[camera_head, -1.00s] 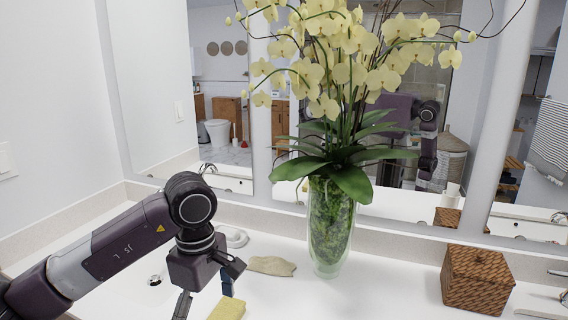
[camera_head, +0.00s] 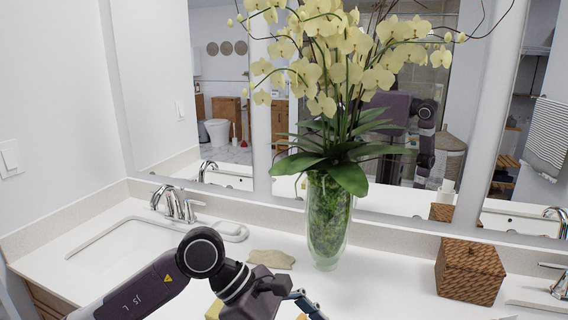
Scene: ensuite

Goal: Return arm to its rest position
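My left arm comes in from the bottom left, and its gripper (camera_head: 300,303) is low in the picture, above the counter's front part. One finger shows pointing right and down. The rest is cut off by the lower edge or hidden, so I cannot tell whether it is open or shut. A yellow sponge (camera_head: 213,310) shows only in part behind the arm. My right gripper is not in view.
A glass vase (camera_head: 328,225) with yellow orchids stands mid-counter before the mirrors. A beige cloth (camera_head: 271,259) lies left of it, and a woven box (camera_head: 469,272) stands right. A sink (camera_head: 125,243) and chrome faucet (camera_head: 175,205) are at left.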

